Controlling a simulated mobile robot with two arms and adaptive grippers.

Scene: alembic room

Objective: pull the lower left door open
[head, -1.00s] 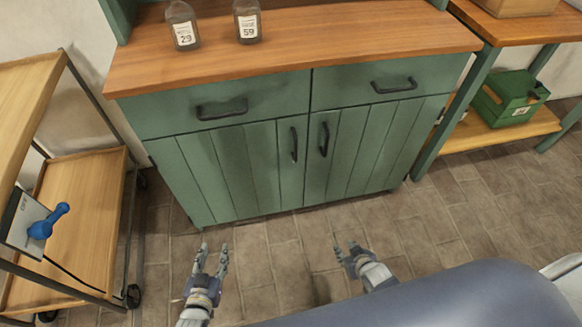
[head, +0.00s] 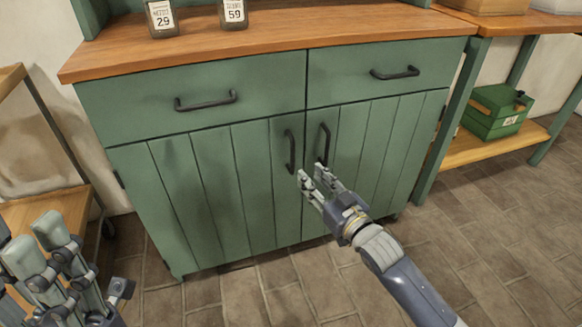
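The lower left door (head: 215,185) is a green planked cabinet door, closed flush with the front. Its dark vertical bar handle (head: 291,151) is at its right edge. My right gripper (head: 311,173) is in front of the cabinet, just below and right of that handle, its fingers apart and empty. In the picture its fingertips overlap the bottom of the right door's handle (head: 323,142); I cannot tell whether they touch anything. My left gripper (head: 36,243) is large in the lower left corner, partly cut off. Its fingers look spread, with nothing visible between them.
Two drawers (head: 200,85) with bar handles are above the doors, and bottles (head: 161,18) stand on the wooden top. A wooden cart (head: 50,212) is at the left. A shelf with a green crate (head: 495,110) is at the right. Tiled floor in front is open.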

